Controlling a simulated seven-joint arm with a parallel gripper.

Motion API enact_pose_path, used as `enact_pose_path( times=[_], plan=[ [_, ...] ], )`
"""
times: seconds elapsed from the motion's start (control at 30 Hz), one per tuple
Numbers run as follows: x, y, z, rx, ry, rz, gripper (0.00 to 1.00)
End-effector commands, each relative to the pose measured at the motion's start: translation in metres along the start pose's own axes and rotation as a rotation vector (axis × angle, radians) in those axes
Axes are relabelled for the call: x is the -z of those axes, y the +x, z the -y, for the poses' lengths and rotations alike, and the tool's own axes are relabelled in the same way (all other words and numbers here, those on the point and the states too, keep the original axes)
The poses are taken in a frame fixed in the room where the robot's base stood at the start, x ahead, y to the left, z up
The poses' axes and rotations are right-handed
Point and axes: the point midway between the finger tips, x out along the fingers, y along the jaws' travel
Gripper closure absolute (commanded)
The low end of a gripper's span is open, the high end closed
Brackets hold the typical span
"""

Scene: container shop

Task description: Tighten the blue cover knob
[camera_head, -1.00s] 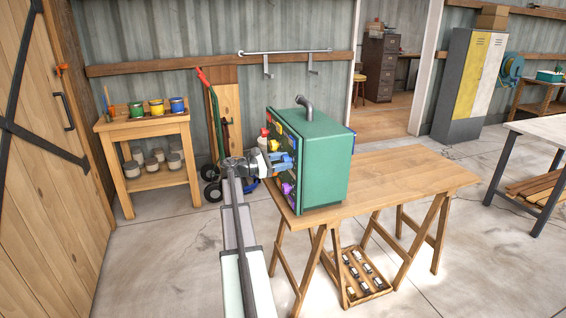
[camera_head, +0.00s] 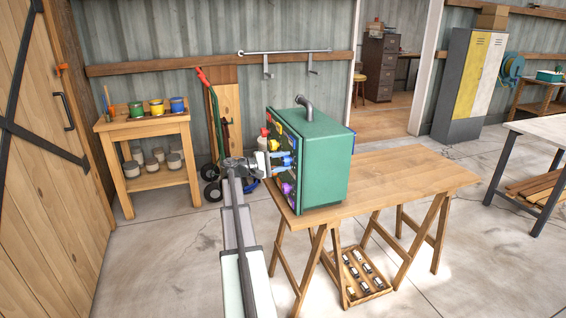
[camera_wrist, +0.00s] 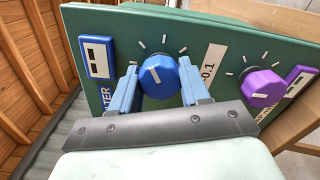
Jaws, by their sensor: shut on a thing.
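A green box-shaped unit (camera_head: 322,165) stands on the wooden trestle table, its knob panel facing left. In the head view my gripper (camera_head: 283,159) is at the panel, and the knob is hard to tell from the blue fingers.
A purple knob (camera_wrist: 263,86) sits to the right of the blue one, with blue and purple switch plates nearby. A bent grey pipe (camera_head: 306,105) rises from the unit's top. The table top (camera_head: 400,180) is clear to its right. A small paint table (camera_head: 145,128) stands at left.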

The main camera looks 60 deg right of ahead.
Motion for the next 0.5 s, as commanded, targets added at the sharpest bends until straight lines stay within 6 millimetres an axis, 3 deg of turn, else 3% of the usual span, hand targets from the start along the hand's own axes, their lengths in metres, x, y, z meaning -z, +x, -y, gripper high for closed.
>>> enact_pose_path(
  times=[0.5],
  plan=[
    [-0.0002,0.0004,0.0002,0.0,0.396,0.001,0.84]
  ],
)
